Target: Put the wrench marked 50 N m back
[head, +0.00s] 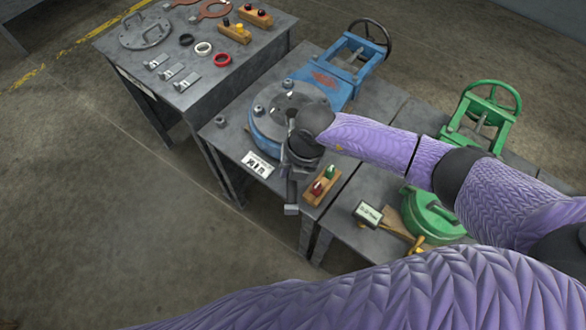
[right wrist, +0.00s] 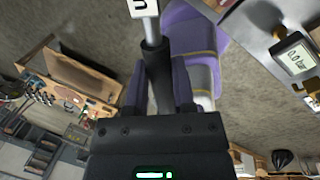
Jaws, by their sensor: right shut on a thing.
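My right gripper (right wrist: 157,85) is shut on the dark handle (right wrist: 156,75) of a wrench. In the right wrist view, its grey shaft (right wrist: 149,30) runs up to a white tag (right wrist: 140,8), which is cut off by the frame edge, so the marking cannot be read in full. In the head view, my right gripper (head: 300,160) is beside the front of the blue valve flange (head: 265,128). A dark bar with a blocky end (head: 291,209) hangs below it, past the table's front edge. My left gripper is not in view.
The left table (head: 150,82) holds three small grey tagged pieces, a blind flange (head: 145,30), rings and wooden blocks. A wooden block (head: 322,186) with red and green pieces stands right of my gripper. A gauge (head: 368,213) and green valve (head: 485,115) are further right. Floor in front is clear.

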